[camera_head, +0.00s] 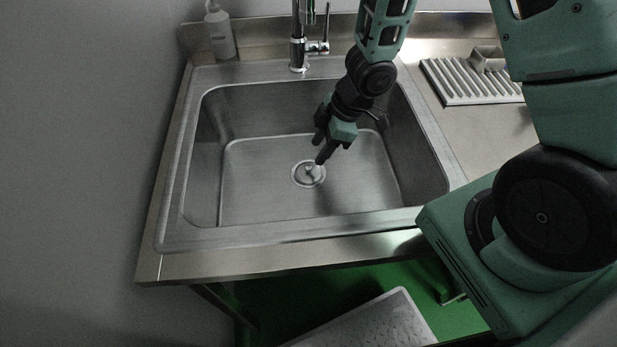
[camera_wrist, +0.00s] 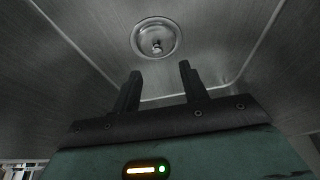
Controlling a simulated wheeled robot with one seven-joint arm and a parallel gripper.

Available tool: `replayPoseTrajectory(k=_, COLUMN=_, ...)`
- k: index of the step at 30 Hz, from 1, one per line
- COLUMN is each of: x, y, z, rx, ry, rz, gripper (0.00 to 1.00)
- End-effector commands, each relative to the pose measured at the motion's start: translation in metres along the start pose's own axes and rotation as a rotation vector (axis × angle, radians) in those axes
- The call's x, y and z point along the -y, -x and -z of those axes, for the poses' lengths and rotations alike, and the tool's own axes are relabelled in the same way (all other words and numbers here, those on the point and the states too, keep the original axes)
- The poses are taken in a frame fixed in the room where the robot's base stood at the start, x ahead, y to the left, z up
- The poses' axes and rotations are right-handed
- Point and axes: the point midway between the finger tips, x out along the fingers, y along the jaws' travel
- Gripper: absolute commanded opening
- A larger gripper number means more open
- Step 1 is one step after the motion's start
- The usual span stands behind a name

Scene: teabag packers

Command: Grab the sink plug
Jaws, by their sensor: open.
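The sink plug (camera_head: 308,172) is a round metal disc with a small knob, seated in the drain at the bottom of the steel sink (camera_head: 260,185). In the wrist view the plug (camera_wrist: 157,40) shows at the top, with its knob near its middle. My gripper (camera_head: 322,152) reaches down into the sink, close to the plug in the head view. Its two dark fingers (camera_wrist: 158,82) are open with nothing between them. In the wrist view the plug lies ahead of the fingertips and apart from them.
A tap (camera_head: 299,45) stands behind the sink, left of my arm. A soap bottle (camera_head: 220,32) is at the back left corner. A ribbed drying rack (camera_head: 472,80) lies on the right counter. The steel basin walls surround my gripper.

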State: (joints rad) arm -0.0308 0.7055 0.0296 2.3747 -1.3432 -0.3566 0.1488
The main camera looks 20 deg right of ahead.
Motion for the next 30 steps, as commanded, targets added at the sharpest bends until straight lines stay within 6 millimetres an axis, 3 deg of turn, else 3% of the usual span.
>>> replayPoseTrajectory(k=1, x=0.0, y=-0.009, z=-0.001, rx=0.001, ry=0.001, rz=0.001, gripper=0.44)
replayPoseTrajectory(k=8, x=-0.001, y=-0.023, z=-0.001, rx=0.001, ry=0.001, rz=-0.001, gripper=0.44)
replayPoseTrajectory(k=16, x=-0.003, y=-0.061, z=-0.004, rx=0.001, ry=0.002, rz=0.002, gripper=0.44)
replayPoseTrajectory(k=26, x=-0.004, y=-0.068, z=-0.004, rx=0.001, ry=0.0, rz=-0.002, gripper=0.44)
replayPoseTrajectory(k=30, x=-0.004, y=-0.068, z=-0.004, rx=0.001, ry=0.0, rz=-0.002, gripper=0.1)
